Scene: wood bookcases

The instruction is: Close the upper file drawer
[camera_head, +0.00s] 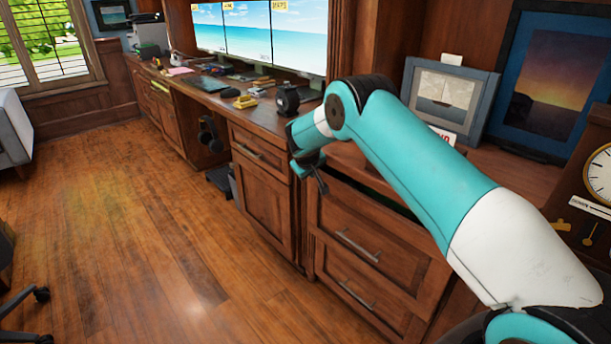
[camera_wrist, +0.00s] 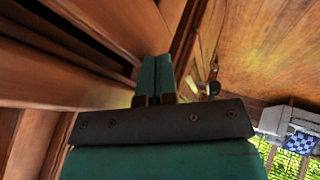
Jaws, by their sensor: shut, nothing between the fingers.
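The upper file drawer (camera_head: 375,232) is the upper of two wood drawer fronts with bar handles, at the lower middle of the head view. It stands partly pulled out, with a dark opening showing behind its top edge. My gripper (camera_head: 320,183) is near the upper left corner of this drawer front; I cannot tell whether it touches. In the wrist view my gripper's green fingers (camera_wrist: 156,78) are together and empty. Wood panels with a dark gap lie left of them, close by. My arm hides part of the drawer's right side and opening.
The lower drawer (camera_head: 352,287) sits below. A cabinet door (camera_head: 262,203) is to the left. The desktop above holds a black tape-dispenser-like object (camera_head: 287,101), monitors (camera_head: 262,35) and picture frames (camera_head: 452,95). The wood floor (camera_head: 150,220) in front is clear.

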